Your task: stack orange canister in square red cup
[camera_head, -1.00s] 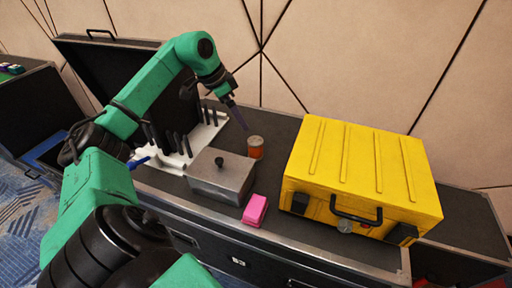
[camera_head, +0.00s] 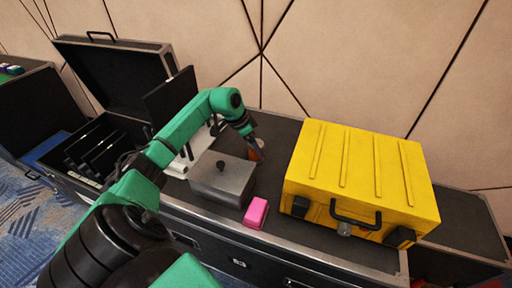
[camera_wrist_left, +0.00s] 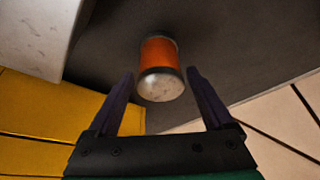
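The orange canister (camera_head: 260,155) with a pale metallic lid stands upright on the dark case top, right of the grey lidded box, and my left gripper partly hides it. My left gripper (camera_head: 253,142) is right above or beside it. In the left wrist view the open fingers (camera_wrist_left: 159,75) are on either side of the canister (camera_wrist_left: 159,55), with gaps between them and it; I cannot tell how deep they reach. I cannot make out a square red cup. My right gripper is not in view.
A grey lidded box (camera_head: 222,182) stands left of the canister. A pink block (camera_head: 256,212) lies in front. A large yellow case (camera_head: 360,175) stands on the right. A white rack (camera_head: 196,150) is behind my left arm. An open black case (camera_head: 115,75) is at the left.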

